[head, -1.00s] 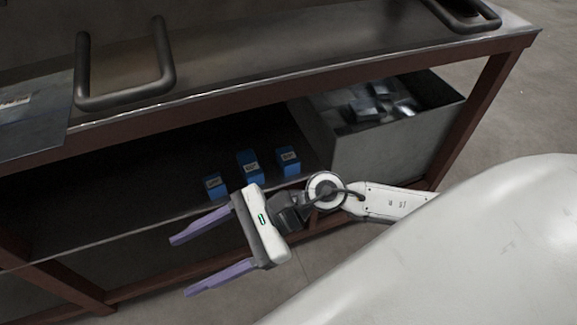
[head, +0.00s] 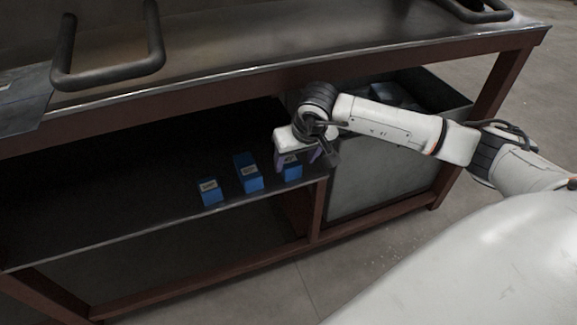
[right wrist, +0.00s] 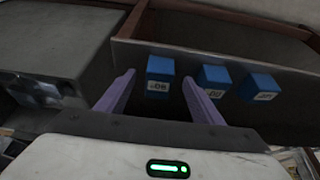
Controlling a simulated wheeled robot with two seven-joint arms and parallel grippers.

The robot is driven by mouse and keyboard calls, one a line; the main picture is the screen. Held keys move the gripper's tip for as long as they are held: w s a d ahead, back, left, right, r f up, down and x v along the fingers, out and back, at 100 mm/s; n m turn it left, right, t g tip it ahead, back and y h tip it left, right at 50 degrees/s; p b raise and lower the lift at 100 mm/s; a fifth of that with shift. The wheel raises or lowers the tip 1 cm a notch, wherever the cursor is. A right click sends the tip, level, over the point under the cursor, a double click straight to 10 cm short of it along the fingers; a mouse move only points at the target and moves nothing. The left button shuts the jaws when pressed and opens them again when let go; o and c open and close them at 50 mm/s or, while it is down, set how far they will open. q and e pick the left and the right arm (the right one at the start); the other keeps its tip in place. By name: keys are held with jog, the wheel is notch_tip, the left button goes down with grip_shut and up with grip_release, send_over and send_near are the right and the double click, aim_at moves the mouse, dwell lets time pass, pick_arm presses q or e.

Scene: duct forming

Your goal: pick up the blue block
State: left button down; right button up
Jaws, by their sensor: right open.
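Three blue blocks with pale labels stand in a row on the lower shelf: the left one (head: 210,192), the middle one (head: 248,173) and the right one (head: 292,172). My right gripper (head: 298,165) is at the right block, its purple fingers open and partly covering it. In the right wrist view, this block (right wrist: 159,88) shows between and beyond the open fingertips (right wrist: 158,76). The other two blocks, the middle one (right wrist: 214,80) and the left one (right wrist: 262,88), lie to the right there. Contact cannot be told. My left gripper is not in view.
A grey metal bin (head: 385,170) holding metal pieces stands right of the shelf, behind my right arm. The shelf (head: 120,215) is free left of the blocks. The workbench top (head: 300,45) with dark handles (head: 107,75) overhangs the shelf.

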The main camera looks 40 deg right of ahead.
aim_at(289, 158)
jog(key=w, duration=0.2)
jog(key=shift+w+d, duration=0.3)
jog(key=shift+w, duration=0.1)
jog(key=b+x, duration=0.2)
jog(key=x, duration=0.3)
jog(key=c, duration=1.4)
